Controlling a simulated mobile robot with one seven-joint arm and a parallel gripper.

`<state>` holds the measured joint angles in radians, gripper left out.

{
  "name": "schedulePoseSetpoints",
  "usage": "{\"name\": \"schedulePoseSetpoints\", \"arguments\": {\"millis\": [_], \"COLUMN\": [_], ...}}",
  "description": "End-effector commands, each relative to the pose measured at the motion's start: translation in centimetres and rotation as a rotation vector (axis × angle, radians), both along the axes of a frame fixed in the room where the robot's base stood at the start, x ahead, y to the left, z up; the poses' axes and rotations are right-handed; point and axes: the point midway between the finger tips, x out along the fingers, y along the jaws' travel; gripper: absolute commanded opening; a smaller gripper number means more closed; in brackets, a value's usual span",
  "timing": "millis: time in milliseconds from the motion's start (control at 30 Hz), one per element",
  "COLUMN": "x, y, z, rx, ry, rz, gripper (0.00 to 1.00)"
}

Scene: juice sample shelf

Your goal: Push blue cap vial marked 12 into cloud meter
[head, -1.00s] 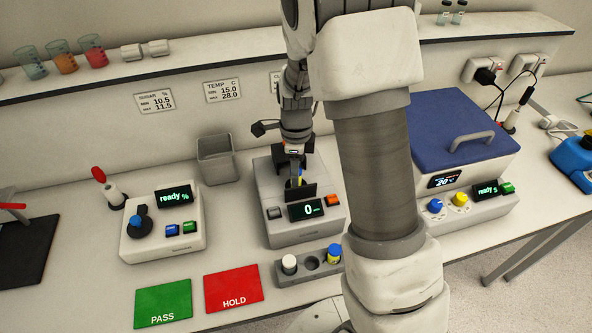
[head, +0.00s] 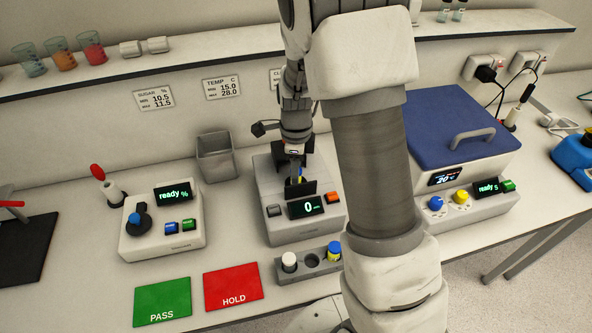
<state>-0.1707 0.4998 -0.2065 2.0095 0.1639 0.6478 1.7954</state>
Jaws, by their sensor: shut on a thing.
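The cloud meter (head: 285,228) is the grey box at the middle of the bench, with a screen reading 0. My gripper (head: 297,176) points down at the top of the meter, behind its dark upright plate. It is shut on a vial (head: 300,181), of which only a small yellow and blue bit shows. The number on this vial is hidden, and I cannot tell how deep it sits in the meter. Another blue-topped vial with yellow on it (head: 334,251) stands in the small rack in front of the meter, partly beside my arm; no number is readable.
The rack (head: 312,273) also holds a white-capped vial (head: 289,261) and has an empty middle hole. Green PASS (head: 162,299) and red HOLD (head: 233,284) mats lie in front. A sugar meter (head: 160,242) stands left, a blue-lidded box (head: 432,125) right, a grey bin (head: 216,160) behind.

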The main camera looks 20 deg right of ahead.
Motion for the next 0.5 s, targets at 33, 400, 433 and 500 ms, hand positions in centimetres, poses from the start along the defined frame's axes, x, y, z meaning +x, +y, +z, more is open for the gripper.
{"name": "schedulePoseSetpoints", "arguments": {"millis": [33,400,433,500], "x": [0.0,0.0,0.0,0.0], "y": [0.0,0.0,0.0,0.0], "z": [-0.2,-1.0,-1.1,-1.2], "rx": [0.0,0.0,0.0,0.0], "ry": [0.0,0.0,0.0,0.0], "rz": [0.0,0.0,0.0,0.0], "gripper": [0.0,0.0,0.0,0.0]}}
